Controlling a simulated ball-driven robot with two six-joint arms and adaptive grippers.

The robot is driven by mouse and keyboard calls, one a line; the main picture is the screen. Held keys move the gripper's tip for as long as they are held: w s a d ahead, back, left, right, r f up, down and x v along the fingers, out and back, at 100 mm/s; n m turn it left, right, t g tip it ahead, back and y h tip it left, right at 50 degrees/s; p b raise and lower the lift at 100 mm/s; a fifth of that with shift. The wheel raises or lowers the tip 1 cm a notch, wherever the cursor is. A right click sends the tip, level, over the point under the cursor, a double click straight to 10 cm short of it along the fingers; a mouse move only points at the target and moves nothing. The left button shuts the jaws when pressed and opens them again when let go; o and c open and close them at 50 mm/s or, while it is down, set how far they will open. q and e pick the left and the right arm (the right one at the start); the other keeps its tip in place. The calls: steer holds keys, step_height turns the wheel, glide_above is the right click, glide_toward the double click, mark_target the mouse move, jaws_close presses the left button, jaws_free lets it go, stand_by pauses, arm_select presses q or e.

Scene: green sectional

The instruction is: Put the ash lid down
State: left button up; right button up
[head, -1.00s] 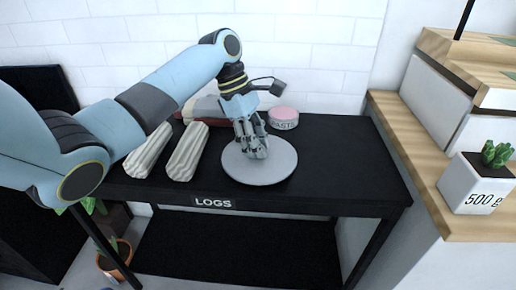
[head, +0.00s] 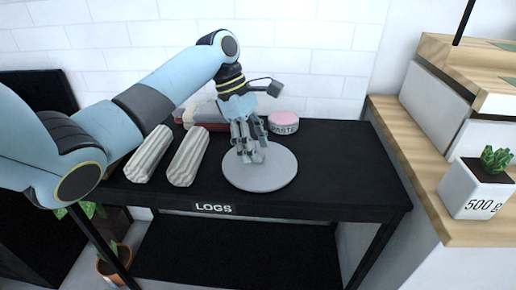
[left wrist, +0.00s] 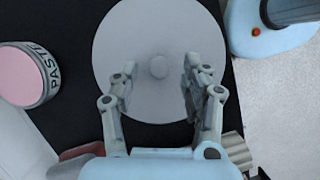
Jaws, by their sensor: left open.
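The ash lid (head: 270,175) is a flat grey disc lying on the black table marked LOGS (head: 340,170). It also shows in the left wrist view (left wrist: 160,25), with a small round knob (left wrist: 159,67) at its middle. My left gripper (head: 252,158) is over the back left part of the lid in the head view. In the left wrist view its two fingers (left wrist: 156,88) are spread apart, one on each side of the knob's line, with nothing between them. My right gripper is not in view.
Two pale ridged logs (head: 188,156) lie left of the lid. A pink-topped PASTE tin (head: 284,123) stands behind it. The table's right part is clear. A wooden stepped unit (head: 410,135) with a 500 g plant pot (head: 475,190) stands at the right.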

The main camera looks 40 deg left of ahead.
arm_select(q)
steer(key=p+v, duration=0.2)
steer(key=v, duration=0.8)
steer(key=shift+r+p, duration=0.3)
steer(key=shift+p, duration=0.1)
steer(key=shift+s+a, duration=0.1)
